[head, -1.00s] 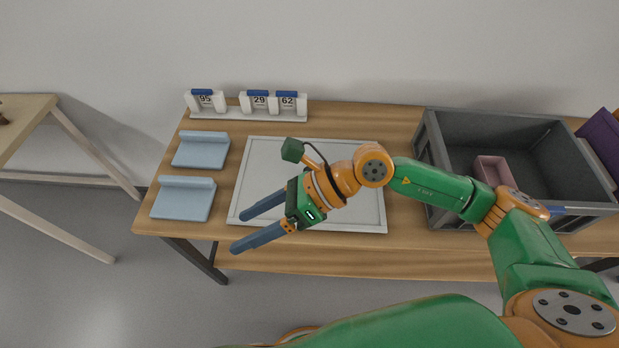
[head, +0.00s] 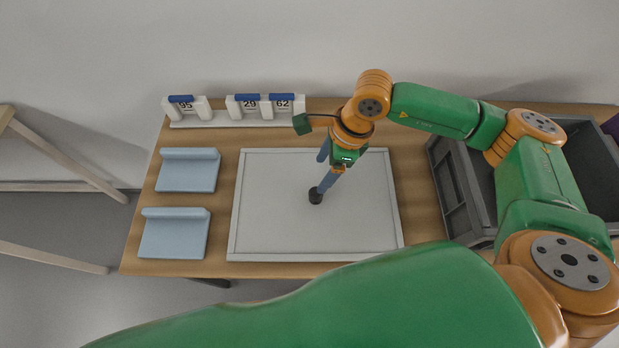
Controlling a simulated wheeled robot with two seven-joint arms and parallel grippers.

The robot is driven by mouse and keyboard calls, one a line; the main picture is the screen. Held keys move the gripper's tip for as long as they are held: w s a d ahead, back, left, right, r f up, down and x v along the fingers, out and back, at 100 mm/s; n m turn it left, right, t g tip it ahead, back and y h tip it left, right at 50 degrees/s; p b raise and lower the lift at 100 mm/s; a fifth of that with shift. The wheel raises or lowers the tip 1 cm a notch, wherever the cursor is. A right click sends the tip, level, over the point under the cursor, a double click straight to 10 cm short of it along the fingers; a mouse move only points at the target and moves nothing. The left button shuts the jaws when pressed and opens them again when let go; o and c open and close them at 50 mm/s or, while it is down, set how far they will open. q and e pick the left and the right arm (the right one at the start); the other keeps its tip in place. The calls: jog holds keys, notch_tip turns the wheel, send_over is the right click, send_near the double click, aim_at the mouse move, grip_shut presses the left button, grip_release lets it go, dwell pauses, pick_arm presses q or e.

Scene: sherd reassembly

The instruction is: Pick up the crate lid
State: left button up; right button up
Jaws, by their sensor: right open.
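The crate lid appears to be the pale grey rectangular panel (head: 272,225) with a lighter raised rim, lying flat on the wooden table. A small round black knob (head: 315,197) shows near its middle. My right gripper (head: 321,174) is over the panel, pointing down, open and empty, with two blue fingers. The tip of the nearer finger overlaps the knob in the picture; whether they touch cannot be told. The farther finger is partly hidden by the gripper body. My left gripper is not in view.
A dark grey crate (head: 452,192) stands at the right, partly hidden behind my right arm. Two light blue stands (head: 188,172) (head: 174,236) are at the left. A white rack with number cards (head: 250,120) is at the back. A wooden trestle (head: 60,150) stands far left.

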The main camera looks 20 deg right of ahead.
aim_at(316, 197)
jog(key=f, duration=0.1)
jog(key=s+a+f+p, duration=0.1)
jog(key=f, duration=0.1)
jog(key=s+f, duration=0.1)
jog(key=f, duration=0.1)
jog(key=shift+a+f+p, duration=0.1)
jog(key=shift+a+p, duration=0.1)
jog(key=shift+p, duration=0.15)
jog(key=shift+w+a+f, duration=0.1)
jog(key=shift+w+f, duration=0.15)
jog(key=shift+f, duration=0.2)
jog(key=shift+s, duration=0.1)
jog(key=c, duration=1)
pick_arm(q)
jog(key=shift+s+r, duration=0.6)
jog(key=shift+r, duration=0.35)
pick_arm(e)
grip_shut()
jog(key=shift+r, duration=0.1)
